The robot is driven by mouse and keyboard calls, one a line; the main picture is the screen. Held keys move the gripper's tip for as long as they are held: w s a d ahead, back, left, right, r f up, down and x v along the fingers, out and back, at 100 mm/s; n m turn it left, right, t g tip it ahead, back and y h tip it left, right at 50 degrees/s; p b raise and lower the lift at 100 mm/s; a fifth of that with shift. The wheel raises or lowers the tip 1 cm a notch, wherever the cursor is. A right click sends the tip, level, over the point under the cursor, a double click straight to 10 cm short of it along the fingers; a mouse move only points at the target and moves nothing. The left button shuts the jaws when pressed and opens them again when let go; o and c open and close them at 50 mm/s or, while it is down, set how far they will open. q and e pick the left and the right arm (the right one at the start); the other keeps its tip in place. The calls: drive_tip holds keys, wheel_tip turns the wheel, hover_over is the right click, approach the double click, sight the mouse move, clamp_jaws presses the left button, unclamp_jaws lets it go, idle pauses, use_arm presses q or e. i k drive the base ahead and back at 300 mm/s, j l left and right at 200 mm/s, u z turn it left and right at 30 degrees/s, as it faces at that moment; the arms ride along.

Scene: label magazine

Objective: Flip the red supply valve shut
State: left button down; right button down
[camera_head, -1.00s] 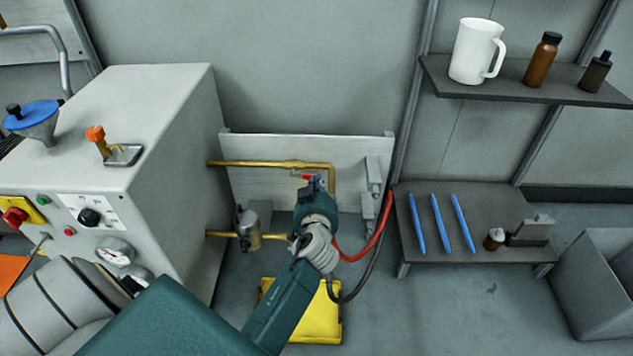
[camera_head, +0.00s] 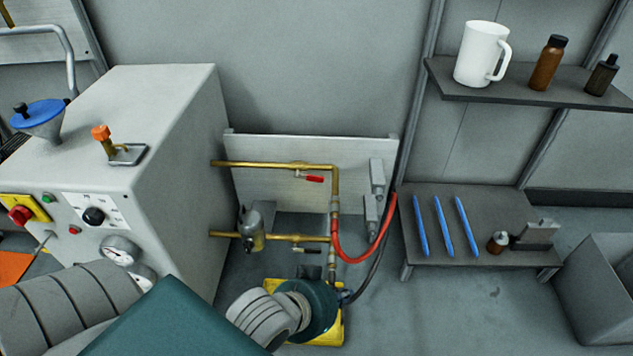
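The red valve handle (camera_head: 314,179) hangs just under the upper brass pipe (camera_head: 265,164) on the back panel. It points right and lies nearly parallel to that pipe. My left gripper (camera_head: 311,271) is low in front of the panel, well below the red handle and apart from it. Its wrist faces away and hides most of the fingers, so their opening does not show. My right gripper is not in view.
A lower brass pipe (camera_head: 285,237) carries a dark lever (camera_head: 305,251). A red hose (camera_head: 360,259) loops right of the pipes. The grey machine (camera_head: 178,190) stands left. A yellow object (camera_head: 330,335) lies under my wrist. Shelves (camera_head: 470,202) stand right.

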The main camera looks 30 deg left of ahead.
sight(314, 178)
drive_tip(key=u, duration=0.4)
drive_tip(key=i+j+u, duration=0.1)
drive_tip(key=u, duration=0.35)
drive_tip(key=i+u, duration=0.1)
drive_tip(key=u, duration=0.3)
drive_tip(key=i+u, duration=0.1)
drive_tip(key=u, duration=0.75)
drive_tip(key=i+l, duration=0.05)
